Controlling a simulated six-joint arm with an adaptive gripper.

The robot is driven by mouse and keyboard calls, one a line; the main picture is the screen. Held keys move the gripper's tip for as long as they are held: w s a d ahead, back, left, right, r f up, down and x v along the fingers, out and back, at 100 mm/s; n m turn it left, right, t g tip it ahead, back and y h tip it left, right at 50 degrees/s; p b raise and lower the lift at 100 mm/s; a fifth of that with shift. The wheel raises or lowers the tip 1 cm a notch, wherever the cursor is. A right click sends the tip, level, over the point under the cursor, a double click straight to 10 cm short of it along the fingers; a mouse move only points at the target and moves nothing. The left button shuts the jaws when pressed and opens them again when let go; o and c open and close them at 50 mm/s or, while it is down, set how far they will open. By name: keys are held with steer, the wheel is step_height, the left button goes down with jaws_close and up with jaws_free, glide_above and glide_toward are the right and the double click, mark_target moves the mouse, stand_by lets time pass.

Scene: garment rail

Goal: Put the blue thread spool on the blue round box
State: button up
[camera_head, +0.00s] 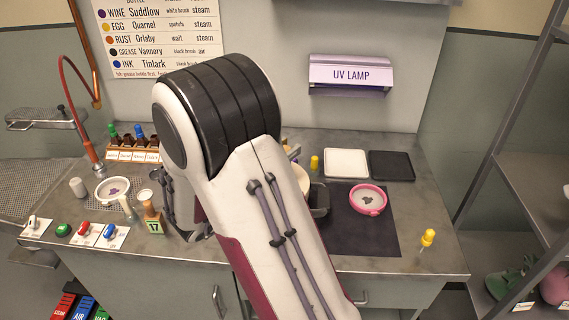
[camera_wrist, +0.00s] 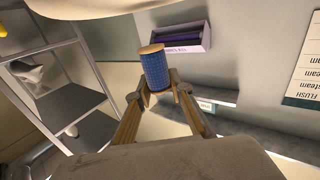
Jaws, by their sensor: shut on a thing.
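The blue thread spool (camera_wrist: 156,70), with pale wooden ends, shows in the wrist view. My gripper (camera_wrist: 161,88) is shut on it, with one finger on each side near its lower end. The spool is held up off any surface and looks somewhat tilted in that view. In the head view my arm covers the middle of the counter, and neither the spool nor my gripper's fingers can be made out. I cannot make out a blue round box in either view.
A pink round dish (camera_head: 368,199) sits on a dark mat (camera_head: 352,236) on the counter. White (camera_head: 346,164) and black (camera_head: 391,165) trays lie behind it. A UV lamp (camera_head: 349,74) is on the wall; shelving stands right.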

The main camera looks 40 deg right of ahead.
stand_by(0.3)
steer(key=shift+f, duration=2.1)
steer(key=shift+f, duration=0.1)
steer(key=o, duration=0.9)
steer(key=shift+s+a, duration=0.3)
steer(key=shift+a, duration=1.7)
steer(key=shift+s+a, duration=0.35)
steer(key=shift+a, duration=1.6)
steer(key=shift+s+a, duration=0.3)
steer(key=shift+a, duration=1.7)
